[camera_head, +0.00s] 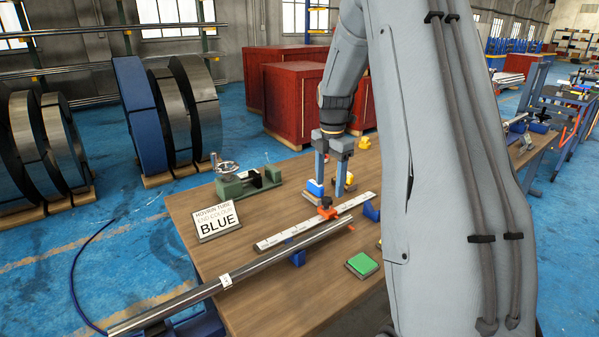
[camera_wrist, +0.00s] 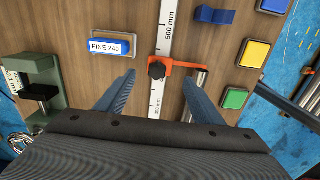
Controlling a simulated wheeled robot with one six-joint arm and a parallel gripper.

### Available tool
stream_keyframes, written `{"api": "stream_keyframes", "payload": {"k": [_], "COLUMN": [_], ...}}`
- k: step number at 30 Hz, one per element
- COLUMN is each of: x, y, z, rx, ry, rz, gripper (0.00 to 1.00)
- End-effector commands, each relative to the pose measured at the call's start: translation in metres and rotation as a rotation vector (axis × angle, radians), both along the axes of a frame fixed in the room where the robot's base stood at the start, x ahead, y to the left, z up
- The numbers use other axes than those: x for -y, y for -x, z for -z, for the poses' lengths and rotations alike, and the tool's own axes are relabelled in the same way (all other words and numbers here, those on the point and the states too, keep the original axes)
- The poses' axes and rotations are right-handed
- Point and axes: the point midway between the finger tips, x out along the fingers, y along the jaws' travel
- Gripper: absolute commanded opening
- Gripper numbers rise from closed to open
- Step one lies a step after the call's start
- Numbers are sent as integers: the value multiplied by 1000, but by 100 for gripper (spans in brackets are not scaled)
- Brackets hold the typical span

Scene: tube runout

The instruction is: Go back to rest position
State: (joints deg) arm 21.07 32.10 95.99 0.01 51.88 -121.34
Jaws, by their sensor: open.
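My gripper (camera_head: 331,178) is above the wooden workbench (camera_head: 255,291) with its two fingers spread and nothing between them. It also shows in the wrist view (camera_wrist: 160,95), with the fingers to either side of the white ruler (camera_wrist: 166,58) and its orange stop (camera_wrist: 183,65). In the head view the orange-red stop (camera_head: 326,209) sits on the ruler, just below the fingers. A large grey arm link of mine covers the right middle of the head view and hides part of the bench.
A long steel tube (camera_head: 258,267) lies across blue supports and overhangs the bench's left edge. A green pad (camera_head: 362,264) lies near the front. Red crates (camera_head: 295,103) stand behind.

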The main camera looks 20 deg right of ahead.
Motion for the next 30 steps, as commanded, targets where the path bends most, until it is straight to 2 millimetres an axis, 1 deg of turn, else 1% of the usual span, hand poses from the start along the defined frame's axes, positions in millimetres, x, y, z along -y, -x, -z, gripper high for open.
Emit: {"api": "stream_keyframes", "payload": {"k": [4, 6, 8, 11, 14, 18, 20, 24, 26, 30], "x": [-1, -4, -11, -30, -56, -92, -106, -137, -150, -176], "y": [0, 2, 5, 16, 33, 60, 73, 106, 121, 158], "z": [0, 0, -1, -1, -1, 0, 1, 3, 5, 9], "rx": [0, 0, 1, 4, 8, 15, 18, 25, 28, 32], "ry": [0, 0, 0, 1, 1, -1, -3, -7, -11, -19], "rz": [2, 19, 53, 158, 310, 540, 639, 869, 967, 1196], "gripper": [61, 61, 61, 61, 61, 61, 61, 61, 61, 61]}}
